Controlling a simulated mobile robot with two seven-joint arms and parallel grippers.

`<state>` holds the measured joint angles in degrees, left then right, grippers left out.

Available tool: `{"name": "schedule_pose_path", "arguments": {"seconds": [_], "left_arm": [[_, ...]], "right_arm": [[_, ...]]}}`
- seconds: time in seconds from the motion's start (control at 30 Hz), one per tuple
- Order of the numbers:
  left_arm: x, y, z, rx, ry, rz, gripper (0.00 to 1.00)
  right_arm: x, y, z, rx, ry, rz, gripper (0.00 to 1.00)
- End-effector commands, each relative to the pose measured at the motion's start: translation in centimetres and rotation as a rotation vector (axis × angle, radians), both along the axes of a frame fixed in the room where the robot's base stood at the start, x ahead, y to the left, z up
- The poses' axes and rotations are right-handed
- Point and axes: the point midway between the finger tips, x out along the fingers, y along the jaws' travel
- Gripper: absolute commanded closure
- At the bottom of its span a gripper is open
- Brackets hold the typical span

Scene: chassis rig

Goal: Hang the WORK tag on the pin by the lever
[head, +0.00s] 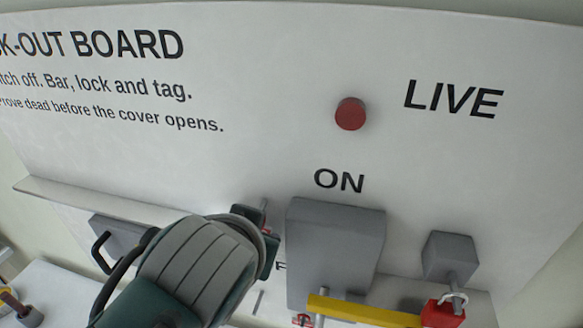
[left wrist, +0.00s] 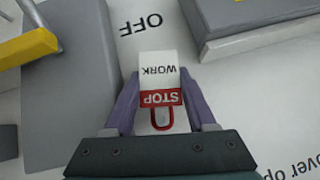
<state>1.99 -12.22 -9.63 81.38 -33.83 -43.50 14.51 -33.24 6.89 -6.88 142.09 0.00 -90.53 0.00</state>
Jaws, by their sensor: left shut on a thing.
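My left gripper (head: 262,238) reaches in from the lower left in the head view, in front of the board and left of the large grey block. In the left wrist view it (left wrist: 158,90) is shut on the WORK tag (left wrist: 159,70), a white and red tag reading STOP WORK with a red loop. The tag appears upside down there; in the head view only a little red shows by the fingers. A yellow bar (head: 365,311) crosses the foot of the grey block (head: 335,250). I cannot tell for certain which post is the pin by the lever. My right gripper is out of view.
A red padlock (head: 443,313) hangs below a small grey block (head: 450,257) at right. A grey box with a black handle (head: 103,252) is behind my left arm. A red button (head: 350,114) sits high on the board (head: 250,60).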

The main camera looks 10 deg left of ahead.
Motion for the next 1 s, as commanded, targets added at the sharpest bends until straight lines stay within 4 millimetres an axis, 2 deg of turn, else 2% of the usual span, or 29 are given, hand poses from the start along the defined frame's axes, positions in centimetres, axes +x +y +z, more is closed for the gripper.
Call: {"name": "schedule_pose_path", "arguments": {"seconds": [0.37, 0.4, 0.7, 1.0], "left_arm": [[-0.01, -0.02, 0.01, -0.001, 0.0, 0.001, 0.95], [-0.01, -0.02, 0.01, -0.001, 0.0, 0.001, 0.43], [-0.02, -0.05, 0.0, -0.001, 0.0, 0.0, 0.09], [-0.02, -0.18, 0.15, -0.004, 0.0, -0.003, 0.09]], "right_arm": [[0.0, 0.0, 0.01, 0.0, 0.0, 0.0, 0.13], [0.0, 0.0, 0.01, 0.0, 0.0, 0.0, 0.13], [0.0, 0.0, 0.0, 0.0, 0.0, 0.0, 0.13], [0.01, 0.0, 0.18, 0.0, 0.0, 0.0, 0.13]]}}
